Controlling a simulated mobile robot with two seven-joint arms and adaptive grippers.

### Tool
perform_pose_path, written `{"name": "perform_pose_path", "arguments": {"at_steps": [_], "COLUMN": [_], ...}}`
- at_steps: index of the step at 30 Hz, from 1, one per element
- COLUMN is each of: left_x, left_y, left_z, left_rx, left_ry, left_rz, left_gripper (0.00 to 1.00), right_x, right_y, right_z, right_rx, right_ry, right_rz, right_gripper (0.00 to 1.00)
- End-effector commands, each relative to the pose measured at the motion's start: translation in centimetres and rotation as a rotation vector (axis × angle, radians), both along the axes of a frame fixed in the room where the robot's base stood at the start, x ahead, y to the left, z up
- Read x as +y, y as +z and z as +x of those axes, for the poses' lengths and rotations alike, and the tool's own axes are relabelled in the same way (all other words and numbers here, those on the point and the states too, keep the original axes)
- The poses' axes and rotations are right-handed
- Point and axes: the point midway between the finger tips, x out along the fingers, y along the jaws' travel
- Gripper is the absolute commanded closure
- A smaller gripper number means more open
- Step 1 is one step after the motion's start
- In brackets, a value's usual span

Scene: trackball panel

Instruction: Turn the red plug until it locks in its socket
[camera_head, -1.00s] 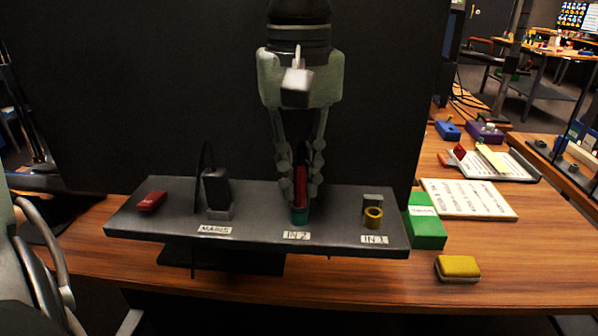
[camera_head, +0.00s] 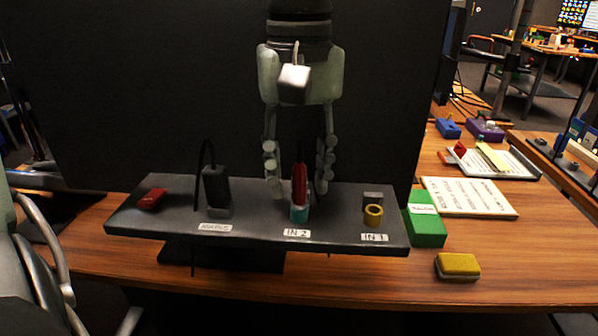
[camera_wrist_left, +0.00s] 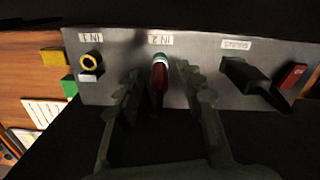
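The red plug (camera_head: 300,183) stands upright in the teal socket (camera_head: 299,213) labelled IN 2 on the dark panel (camera_head: 260,232). My left gripper (camera_head: 299,180) comes down from above with its fingers spread open, one on each side of the plug, with gaps between. In the left wrist view the red plug (camera_wrist_left: 159,85) lies between the two open fingertips (camera_wrist_left: 160,83), touching neither. Whether the plug is locked cannot be told. My right gripper is not in view.
On the panel, a black plug (camera_head: 216,187) with a cable stands at the left, near a red switch (camera_head: 152,199). A yellow ring socket (camera_head: 373,215) is at the right. A green box (camera_head: 425,226) and a yellow block (camera_head: 458,266) lie on the wooden desk.

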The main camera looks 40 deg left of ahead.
Motion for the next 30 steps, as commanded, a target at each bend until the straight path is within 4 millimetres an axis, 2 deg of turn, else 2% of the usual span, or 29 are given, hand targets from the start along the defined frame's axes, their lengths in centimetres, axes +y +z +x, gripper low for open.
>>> {"name": "perform_pose_path", "arguments": {"at_steps": [5,12,18,24,30], "left_x": [0.0,0.0,0.0,0.0,0.0], "left_y": [2.2,7.4,10.6,11.8,11.9], "left_z": [0.1,0.1,0.1,0.0,0.0], "left_rx": [-0.006,-0.004,-0.003,0.001,0.0], "left_ry": [0.002,0.002,0.001,0.0,-0.001], "left_rz": [0.0,0.002,0.001,0.001,0.0], "left_gripper": [0.62,0.62,0.62,0.62,0.62], "right_x": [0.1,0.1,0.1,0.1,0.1], "right_y": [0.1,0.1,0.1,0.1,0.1], "right_z": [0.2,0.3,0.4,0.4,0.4], "right_rx": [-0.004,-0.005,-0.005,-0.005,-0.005], "right_ry": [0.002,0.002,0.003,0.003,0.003], "right_rz": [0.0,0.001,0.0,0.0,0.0], "right_gripper": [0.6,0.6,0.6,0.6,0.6]}}
